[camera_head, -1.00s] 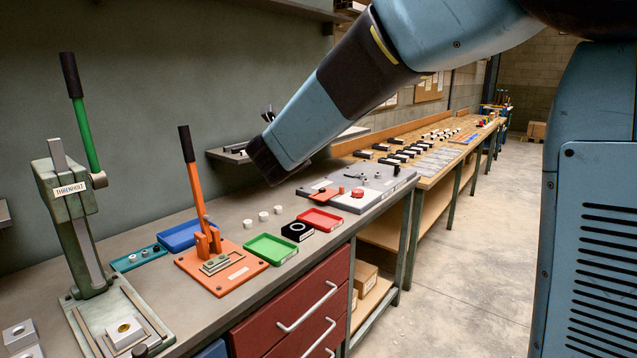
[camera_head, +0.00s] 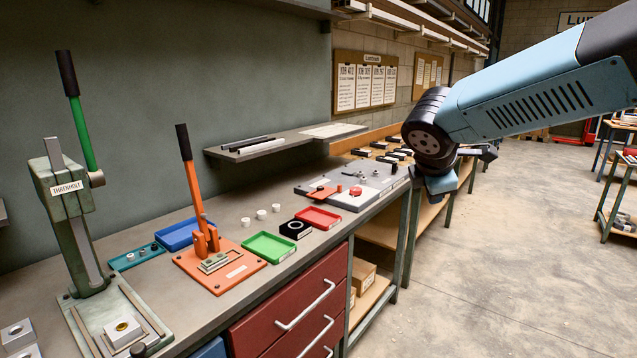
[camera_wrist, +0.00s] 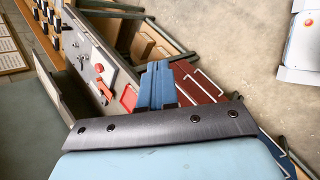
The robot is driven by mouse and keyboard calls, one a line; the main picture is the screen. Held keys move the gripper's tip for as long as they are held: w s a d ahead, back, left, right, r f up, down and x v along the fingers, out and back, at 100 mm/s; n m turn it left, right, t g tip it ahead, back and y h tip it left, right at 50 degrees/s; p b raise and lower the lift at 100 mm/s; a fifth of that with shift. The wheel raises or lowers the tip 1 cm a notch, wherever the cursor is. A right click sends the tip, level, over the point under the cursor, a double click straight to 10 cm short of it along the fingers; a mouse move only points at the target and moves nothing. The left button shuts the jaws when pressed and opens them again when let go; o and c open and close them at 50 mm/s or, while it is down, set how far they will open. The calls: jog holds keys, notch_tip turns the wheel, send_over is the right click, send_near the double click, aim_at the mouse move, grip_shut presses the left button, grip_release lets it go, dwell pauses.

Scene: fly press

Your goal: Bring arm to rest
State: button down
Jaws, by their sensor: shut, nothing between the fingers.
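My arm reaches in from the upper right of the head view, its dark round wrist joint in front of the far end of the grey bench (camera_head: 225,205). My gripper (camera_head: 488,153) shows only in part behind the wrist, to the right of the bench and above the floor. In the wrist view, my gripper's blue fingers (camera_wrist: 159,66) lie together with nothing between them. They appear clear of the bench and its red drawers (camera_wrist: 198,83).
On the bench stand a green-handled press (camera_head: 70,200), an orange lever press (camera_head: 205,240), a blue tray (camera_head: 178,236), a green tray (camera_head: 268,247) and a red tray (camera_head: 320,217). A wall shelf (camera_head: 270,146) hangs behind. Open floor (camera_head: 500,270) lies at right.

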jog(key=s+m+g+y, duration=0.1)
jog(key=s+m+y, duration=0.2)
jog(key=s+m, duration=1.5)
jog(key=shift+s+f+y, duration=0.2)
jog(key=shift+f+y, duration=0.2)
jog(key=shift+f, duration=0.05)
jog(key=shift+a, duration=0.1)
